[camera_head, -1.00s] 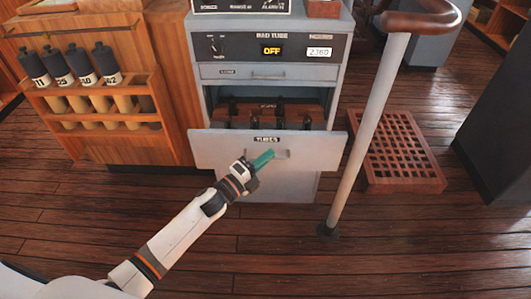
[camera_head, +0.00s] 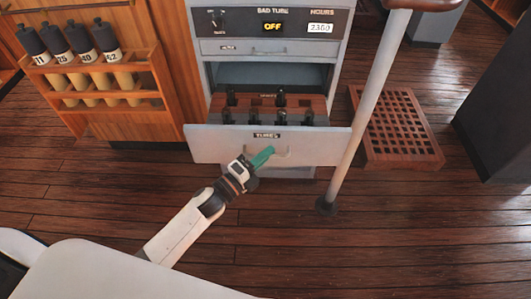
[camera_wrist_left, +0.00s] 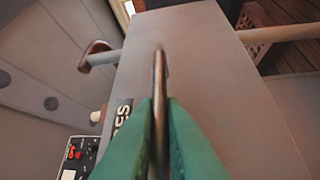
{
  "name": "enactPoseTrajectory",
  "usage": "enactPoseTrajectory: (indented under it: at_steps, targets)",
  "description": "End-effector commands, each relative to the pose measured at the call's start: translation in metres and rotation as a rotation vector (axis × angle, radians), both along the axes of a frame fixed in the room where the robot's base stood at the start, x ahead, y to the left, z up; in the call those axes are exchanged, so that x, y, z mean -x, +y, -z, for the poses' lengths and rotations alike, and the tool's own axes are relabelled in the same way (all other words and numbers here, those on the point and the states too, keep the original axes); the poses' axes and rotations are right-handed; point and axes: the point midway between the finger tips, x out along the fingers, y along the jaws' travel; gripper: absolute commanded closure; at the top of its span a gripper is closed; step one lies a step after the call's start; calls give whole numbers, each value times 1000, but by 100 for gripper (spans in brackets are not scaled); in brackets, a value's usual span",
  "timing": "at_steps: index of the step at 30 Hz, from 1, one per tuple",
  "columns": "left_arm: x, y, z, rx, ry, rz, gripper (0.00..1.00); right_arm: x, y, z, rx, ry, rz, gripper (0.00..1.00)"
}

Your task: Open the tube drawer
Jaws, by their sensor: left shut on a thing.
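The tube drawer (camera_head: 210,147) is a light grey drawer with a "TUBES" label, low in the grey cabinet (camera_head: 216,72). It stands pulled out, and a wooden rack (camera_head: 262,102) with several dark tubes shows inside. My left gripper (camera_head: 264,156) has green fingers at the drawer's front. In the left wrist view, the green fingers (camera_wrist_left: 160,125) are closed on the drawer's bar handle (camera_wrist_left: 159,75), with the grey drawer front (camera_wrist_left: 215,80) behind it. My right gripper is not in view.
A pole (camera_head: 366,110) with a dark foot stands just right of the drawer, close to its right end. A wooden grating (camera_head: 397,125) lies beyond it. A wooden rack of bottles (camera_head: 95,85) is at the left. The floor in front is clear.

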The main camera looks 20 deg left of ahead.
Motion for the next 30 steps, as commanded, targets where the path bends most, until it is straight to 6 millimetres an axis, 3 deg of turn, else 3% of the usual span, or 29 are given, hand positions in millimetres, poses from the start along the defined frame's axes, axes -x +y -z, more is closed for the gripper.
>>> enactPoseTrajectory:
  at_steps: [3,4,8,20,30]
  targets:
    - [4,-3,5,0,9,7,100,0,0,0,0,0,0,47]
    - [4,-3,5,0,9,8,89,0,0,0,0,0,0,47]
    - [3,-3,4,0,8,7,69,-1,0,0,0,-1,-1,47]
    - [10,3,4,0,6,4,69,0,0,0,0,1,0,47]
    - [70,36,14,-2,9,3,69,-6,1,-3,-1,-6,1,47]
